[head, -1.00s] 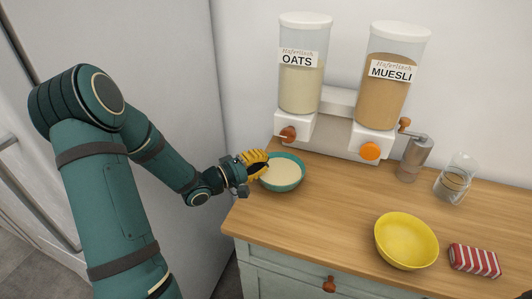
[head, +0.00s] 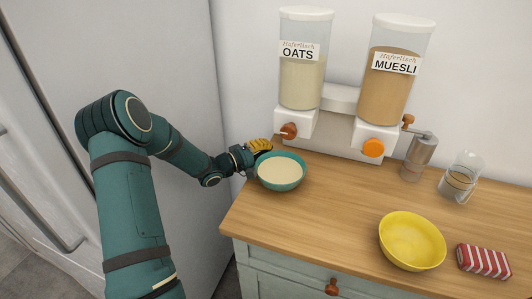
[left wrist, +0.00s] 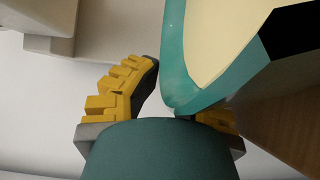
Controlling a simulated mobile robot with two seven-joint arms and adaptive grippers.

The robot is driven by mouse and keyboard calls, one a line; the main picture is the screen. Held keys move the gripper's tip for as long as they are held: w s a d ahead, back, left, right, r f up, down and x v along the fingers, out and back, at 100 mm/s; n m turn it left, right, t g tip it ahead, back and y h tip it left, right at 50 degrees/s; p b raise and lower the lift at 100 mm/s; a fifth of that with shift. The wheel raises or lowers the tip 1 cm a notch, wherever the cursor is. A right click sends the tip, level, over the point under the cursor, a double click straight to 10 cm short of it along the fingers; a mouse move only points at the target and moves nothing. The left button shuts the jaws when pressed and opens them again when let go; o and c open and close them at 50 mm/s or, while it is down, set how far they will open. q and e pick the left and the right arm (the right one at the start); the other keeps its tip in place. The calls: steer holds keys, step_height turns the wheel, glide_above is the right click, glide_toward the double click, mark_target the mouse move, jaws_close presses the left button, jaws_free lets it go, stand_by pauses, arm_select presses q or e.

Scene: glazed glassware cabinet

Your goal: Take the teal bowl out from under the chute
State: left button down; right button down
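The teal bowl (head: 281,185) stands upright on the wooden counter, just in front of the oats dispenser's chute, with pale contents inside. My left gripper (head: 260,147) is at the bowl's back left side, its yellow fingers partly hidden behind the rim. In the left wrist view the bowl's teal wall (left wrist: 178,70) reaches between the spread fingers (left wrist: 180,95). A narrow gap shows beside one finger, and the bowl hides most of the other. The fingers look open, close around the wall; contact on the hidden side cannot be seen. My right gripper is not in view.
The oats dispenser (head: 300,85) and muesli dispenser (head: 391,85) stand at the back wall. A grinder (head: 417,158) and a glass jar (head: 461,180) are to the right. A yellow bowl (head: 412,240) and a striped packet (head: 483,261) sit in front. The counter's left front is clear.

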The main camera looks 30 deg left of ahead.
mark_target(262, 171)
arm_select(q)
steer(key=shift+s+d+r, duration=0.1)
steer(key=shift+s+d, duration=0.05)
steer(key=shift+s, duration=0.1)
steer(key=s+d+p, duration=0.1)
steer(key=s, duration=0.1)
steer(key=s+d+p, duration=0.1)
steer(key=s, duration=0.2)
steer(key=s+d+p, duration=0.1)
steer(key=s+d, duration=0.1)
steer(key=s, duration=0.1)
steer(key=shift+s+r+p, duration=0.1)
steer(key=shift+s+p, duration=0.05)
steer(key=shift+p, duration=0.25)
steer(key=shift+d, duration=0.1)
stand_by(0.7)
